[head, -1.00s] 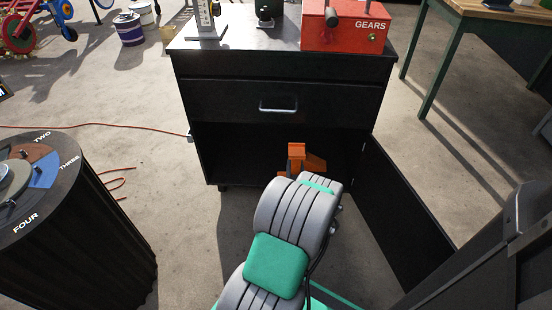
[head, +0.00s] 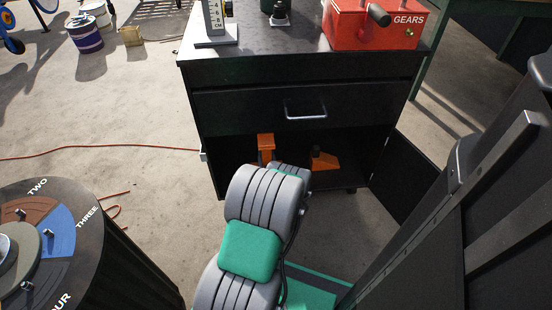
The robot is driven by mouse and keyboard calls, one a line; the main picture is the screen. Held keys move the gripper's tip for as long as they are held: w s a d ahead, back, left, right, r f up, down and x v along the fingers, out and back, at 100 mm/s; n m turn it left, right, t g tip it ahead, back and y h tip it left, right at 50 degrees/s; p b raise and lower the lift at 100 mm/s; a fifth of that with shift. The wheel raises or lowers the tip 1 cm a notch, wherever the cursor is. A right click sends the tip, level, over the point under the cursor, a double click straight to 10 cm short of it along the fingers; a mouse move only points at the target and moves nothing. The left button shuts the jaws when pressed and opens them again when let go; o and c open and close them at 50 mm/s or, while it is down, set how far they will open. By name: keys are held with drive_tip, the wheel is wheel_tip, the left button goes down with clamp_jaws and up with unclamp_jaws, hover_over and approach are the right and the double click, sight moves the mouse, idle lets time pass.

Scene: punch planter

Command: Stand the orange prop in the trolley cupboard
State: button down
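The black trolley (head: 250,70) has an open cupboard (head: 345,145) below its drawer. An upright orange piece (head: 266,145) shows at the cupboard opening, just beyond my grey wrist. A second, wedge-shaped orange piece (head: 326,161) with a dark part at its top shows to the right, low in the cupboard opening. I cannot tell which of the two is the orange prop and whether either belongs to my gripper. My wrist hides the space between and below them. My gripper's fingertips cannot be made out, nor whether they hold anything.
The cupboard door (head: 409,180) stands open on the right. A red GEARS box (head: 365,28) and a measuring stand (head: 215,25) are on the trolley top. A round numbered drum (head: 60,230) stands at the left front. An orange cable (head: 100,150) lies on the floor.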

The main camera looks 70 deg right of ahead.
drive_tip(key=w+d+f+b, duration=0.8)
drive_tip(key=w+d+f, duration=0.1)
drive_tip(key=w+f, duration=0.2)
drive_tip(key=shift+f+b, duration=0.35)
drive_tip(key=shift+f, duration=0.3)
drive_tip(key=shift+d+f, duration=0.1)
drive_tip(key=c, duration=1.4)
unclamp_jaws()
drive_tip(key=shift+s+f, duration=0.1)
drive_tip(key=shift+f, duration=0.2)
drive_tip(key=o, duration=0.4)
